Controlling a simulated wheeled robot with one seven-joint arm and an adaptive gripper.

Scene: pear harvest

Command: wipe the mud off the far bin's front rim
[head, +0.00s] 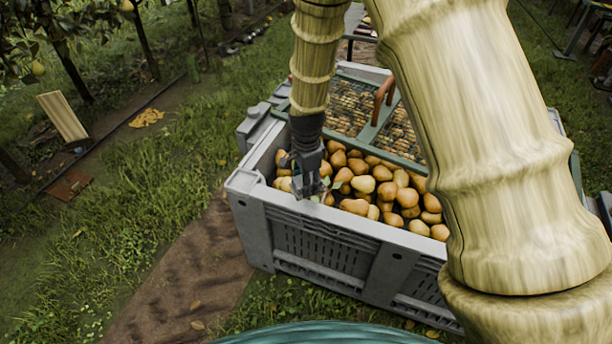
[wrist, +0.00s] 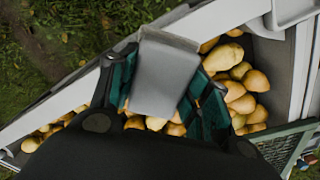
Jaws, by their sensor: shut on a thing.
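A large grey bin (head: 330,245) full of pears stands in the middle of the head view. Its pale rim crosses the wrist view diagonally (wrist: 60,97). My gripper (head: 307,186) points down over the bin's left end, just inside the near rim. In the wrist view its green-padded fingers are shut on a smooth grey block-like thing (wrist: 165,75), perhaps a folded cloth. That thing overlaps the rim in this view; I cannot tell whether it touches. I cannot make out mud on the visible rim. My arm hides the bin's right part.
Pears (head: 388,190) fill the bin below my gripper. A green-framed mesh panel (head: 350,105) with a brown handle (head: 384,93) covers its back part. Trees and a leaning wooden board (head: 63,116) stand at left. Grass and a dirt strip (head: 185,275) lie open.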

